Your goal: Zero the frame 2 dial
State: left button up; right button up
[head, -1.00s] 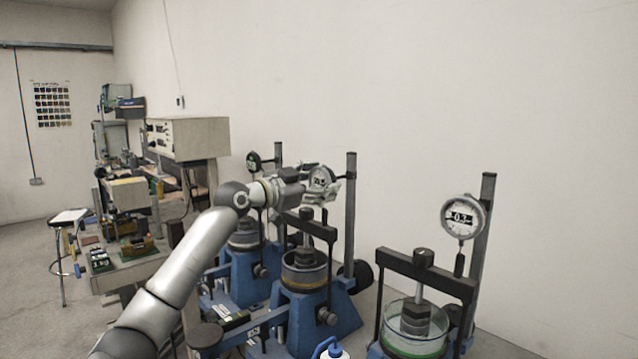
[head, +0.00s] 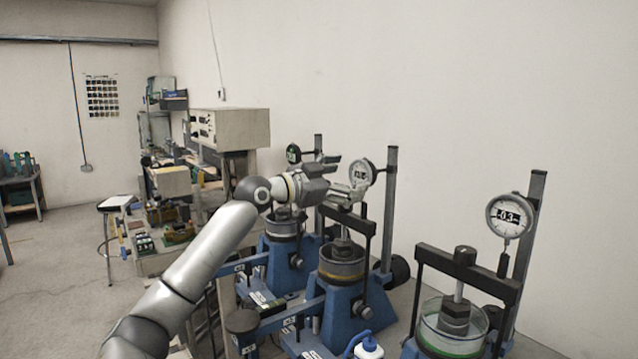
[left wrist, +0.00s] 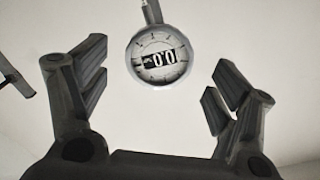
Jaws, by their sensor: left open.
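The middle of three lever frames (head: 340,305), which I take as frame 2, is blue and carries a round dial (head: 362,171) on a dark post. In the left wrist view this dial (left wrist: 158,57) shows a black-and-white readout that looks like 0.0. My left gripper (head: 347,179) is open just left of the dial, with its fingers pointing toward it. In the left wrist view the fingers stand apart on either side, with the dial between and beyond them and nothing held. My right gripper is not seen.
A nearer frame's dial (head: 509,215) at right reads about 0.3. A farther frame's small dial (head: 293,153) stands behind my gripper. A white-and-blue bottle (head: 367,347) is at the bottom.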

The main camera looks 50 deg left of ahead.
pick_arm(q)
jog(key=s, duration=0.7)
jog(key=shift+s+a, duration=0.3)
jog(key=shift+s, duration=0.05)
dwell(0.5)
